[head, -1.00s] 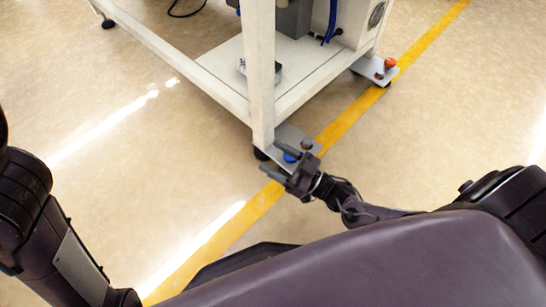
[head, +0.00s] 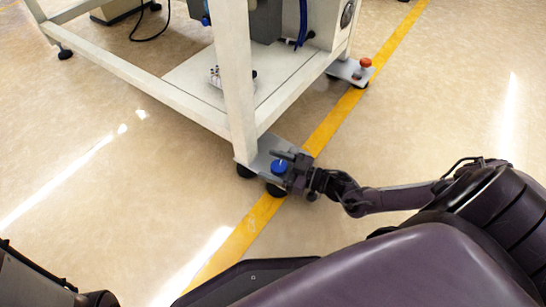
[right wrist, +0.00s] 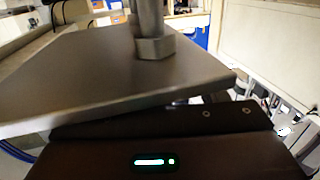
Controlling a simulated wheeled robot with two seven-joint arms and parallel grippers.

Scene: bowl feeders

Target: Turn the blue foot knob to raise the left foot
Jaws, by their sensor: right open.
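The blue foot knob (head: 278,167) sits on the grey foot plate (head: 262,158) at the bottom of the white frame's near leg (head: 238,95). My right gripper (head: 284,164) is open and reaches in from the right. Its upper finger lies just beyond the knob, and the knob shows at the mouth of the jaws. I cannot tell whether the fingers touch it. In the right wrist view, a grey metal plate (right wrist: 90,75) with a bolt and hex nut (right wrist: 152,48) fills the upper part; the fingertips and knob are hidden. My left gripper is not in view.
A second foot plate (head: 350,72) with an orange-red knob (head: 366,62) is at the far right leg. A yellow floor line (head: 325,125) runs beside the frame. The floor to the right and left is clear.

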